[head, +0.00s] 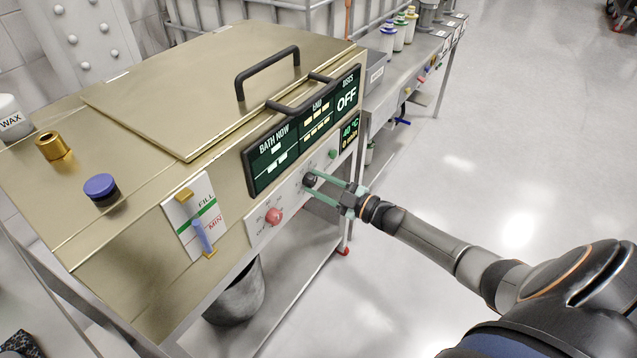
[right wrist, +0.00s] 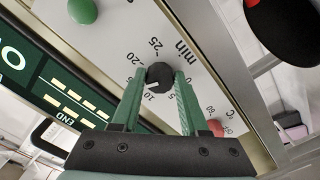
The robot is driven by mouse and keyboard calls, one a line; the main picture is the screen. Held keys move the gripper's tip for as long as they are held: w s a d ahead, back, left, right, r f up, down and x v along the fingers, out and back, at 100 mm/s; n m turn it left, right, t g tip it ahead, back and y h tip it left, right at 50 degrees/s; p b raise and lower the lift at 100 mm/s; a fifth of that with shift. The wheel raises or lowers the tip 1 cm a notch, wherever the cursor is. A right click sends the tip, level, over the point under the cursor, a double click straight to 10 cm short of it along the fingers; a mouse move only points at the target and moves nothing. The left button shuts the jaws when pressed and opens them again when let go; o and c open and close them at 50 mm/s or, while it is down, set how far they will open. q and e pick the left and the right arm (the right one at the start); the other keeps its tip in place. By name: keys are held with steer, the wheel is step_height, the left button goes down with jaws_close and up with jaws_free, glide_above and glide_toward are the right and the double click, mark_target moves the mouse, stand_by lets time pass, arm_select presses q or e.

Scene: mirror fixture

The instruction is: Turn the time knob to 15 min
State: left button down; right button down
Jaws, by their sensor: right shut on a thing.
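The time knob (head: 310,180) is a small dark round knob on the white panel at the front of the brass-coloured bath machine. In the right wrist view the knob (right wrist: 160,77) sits inside a "min" scale showing 0, 5, 10, 20 and 25. The 15 is not visible. A pale mark on the knob's lower left side points about at the 10. My right gripper (head: 314,184) has its green fingers on either side of the knob, shut on it; the fingers also show in the right wrist view (right wrist: 158,92). My left gripper is not in view.
A red temperature knob (head: 273,216) is lower left of the time knob, and a green button (head: 333,153) is upper right. The display (head: 300,130) and black lid handle (head: 267,72) stick out above. Open floor (head: 520,130) lies to the right.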

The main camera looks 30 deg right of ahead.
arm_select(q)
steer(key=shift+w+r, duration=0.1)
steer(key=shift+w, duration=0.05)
arm_select(e)
steer(key=shift+c, duration=2.1)
jaws_free()
arm_select(q)
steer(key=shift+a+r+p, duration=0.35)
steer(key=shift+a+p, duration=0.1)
steer(key=shift+p, duration=0.25)
arm_select(e)
steer(key=v, duration=1.2)
steer(key=shift+s, duration=0.25)
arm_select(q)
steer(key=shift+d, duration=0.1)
arm_select(e)
steer(key=shift+d, duration=0.15)
